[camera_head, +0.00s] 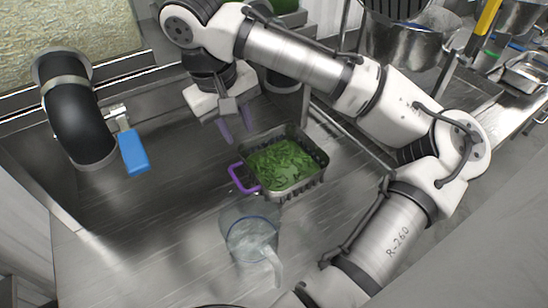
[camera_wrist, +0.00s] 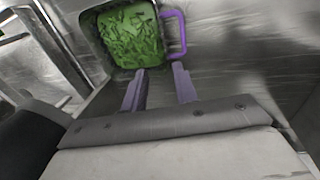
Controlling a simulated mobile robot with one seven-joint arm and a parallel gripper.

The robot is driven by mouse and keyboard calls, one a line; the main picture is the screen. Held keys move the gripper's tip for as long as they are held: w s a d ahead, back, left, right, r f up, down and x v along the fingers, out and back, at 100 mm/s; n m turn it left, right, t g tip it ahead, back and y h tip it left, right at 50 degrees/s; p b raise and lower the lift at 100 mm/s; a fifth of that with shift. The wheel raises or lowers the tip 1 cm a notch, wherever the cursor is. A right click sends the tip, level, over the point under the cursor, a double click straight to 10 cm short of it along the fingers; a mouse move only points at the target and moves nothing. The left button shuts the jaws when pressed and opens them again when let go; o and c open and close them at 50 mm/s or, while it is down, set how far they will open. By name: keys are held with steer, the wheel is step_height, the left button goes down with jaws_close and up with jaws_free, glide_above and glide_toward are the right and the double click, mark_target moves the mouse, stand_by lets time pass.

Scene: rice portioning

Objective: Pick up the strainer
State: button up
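The strainer (camera_head: 310,178) is a dark metal rectangular basket full of green leaves (camera_head: 281,163). It stands on the metal counter near the middle of the head view. Its purple loop handle (camera_head: 240,182) sticks out at the left. My gripper (camera_head: 235,133) has purple fingers, which are apart with nothing between them. It is above and behind the strainer in the head view. In the wrist view the open gripper (camera_wrist: 160,70) points toward the strainer (camera_wrist: 92,30), and the purple handle (camera_wrist: 183,36) lies just beyond the right finger. I see no contact.
A clear jug (camera_head: 250,240) stands in front of the strainer. A black curved pipe (camera_head: 78,115) and a tap with a blue lever (camera_head: 133,152) are at the left. A metal pot (camera_head: 405,42) is at the back right. The counter left of the strainer is mostly bare.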

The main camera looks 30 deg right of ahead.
steer(key=b, duration=0.9)
glide_above(250, 170)
step_height(250, 170, down, 8)
steer(key=shift+w+f, duration=0.1)
steer(key=shift+f, duration=0.1)
step_height(250, 170, down, 4)
steer(key=b, duration=0.4)
steer(key=shift+a+b, duration=0.15)
steer(key=shift+b, duration=0.15)
steer(key=shift+d+f+b, duration=0.2)
steer(key=shift+f+b, duration=0.4)
steer(key=shift+b, duration=0.1)
steer(key=shift+r, duration=0.1)
jaws_close()
